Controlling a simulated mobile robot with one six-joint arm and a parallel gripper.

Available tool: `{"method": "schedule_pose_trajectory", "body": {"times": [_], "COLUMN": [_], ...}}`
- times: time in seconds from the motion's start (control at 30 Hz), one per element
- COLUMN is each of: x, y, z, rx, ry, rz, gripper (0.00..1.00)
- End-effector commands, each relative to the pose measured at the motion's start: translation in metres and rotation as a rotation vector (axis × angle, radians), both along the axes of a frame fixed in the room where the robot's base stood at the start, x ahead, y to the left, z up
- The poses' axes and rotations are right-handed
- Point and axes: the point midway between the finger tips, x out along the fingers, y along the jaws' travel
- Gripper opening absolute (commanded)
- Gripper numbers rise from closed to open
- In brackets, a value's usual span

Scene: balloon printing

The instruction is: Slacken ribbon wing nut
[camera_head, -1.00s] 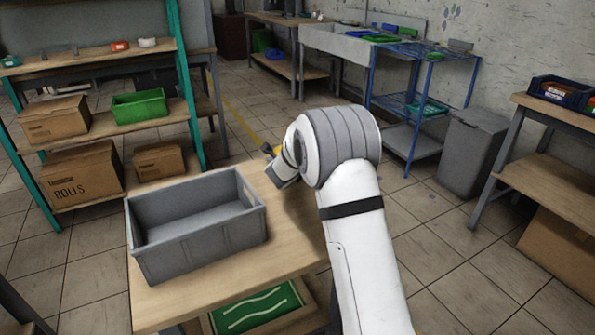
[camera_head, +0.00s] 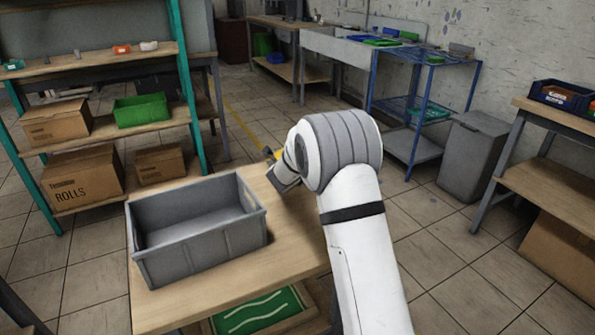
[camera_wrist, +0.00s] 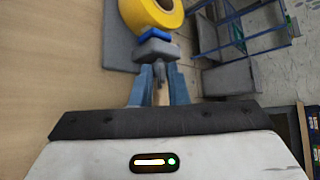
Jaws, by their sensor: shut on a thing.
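In the wrist view, my gripper (camera_wrist: 159,72) has its two blue-grey fingers close together on a small dark grey part, which appears to be the wing nut (camera_wrist: 160,76). The fingers hide most of it. Just beyond the fingertips are a grey block (camera_wrist: 157,49) and a blue piece (camera_wrist: 155,34). A yellow ribbon roll (camera_wrist: 151,10) lies behind them, cut off by the top edge. In the head view, my arm hides the fingers and the nut. Only a bit of yellow (camera_head: 278,154) shows beyond the wrist.
A grey open crate (camera_head: 200,250) stands on the left of the wooden table (camera_head: 290,255), close to my arm. A shelf with boxes (camera_head: 84,178) is at left. A grey bin (camera_head: 473,158) and another bench (camera_head: 560,185) stand at right, with tiled floor between.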

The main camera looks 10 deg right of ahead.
Motion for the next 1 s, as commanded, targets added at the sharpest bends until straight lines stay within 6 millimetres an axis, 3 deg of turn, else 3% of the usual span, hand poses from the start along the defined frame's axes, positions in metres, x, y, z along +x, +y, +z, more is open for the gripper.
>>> {"method": "schedule_pose_trajectory", "body": {"times": [0.23,0.27,0.53,0.8,1.0], "x": [0.002,0.002,0.001,-0.002,-0.025], "y": [-0.003,-0.003,-0.002,0.0,0.008], "z": [0.003,0.003,0.002,0.003,0.018], "rx": [-0.002,-0.002,-0.001,0.0,0.0], "ry": [-0.008,-0.008,-0.004,-0.003,-0.003], "rz": [-0.005,-0.005,-0.003,-0.001,0.0], "gripper": [0.0,0.15,0.36,0.36,0.36]}}
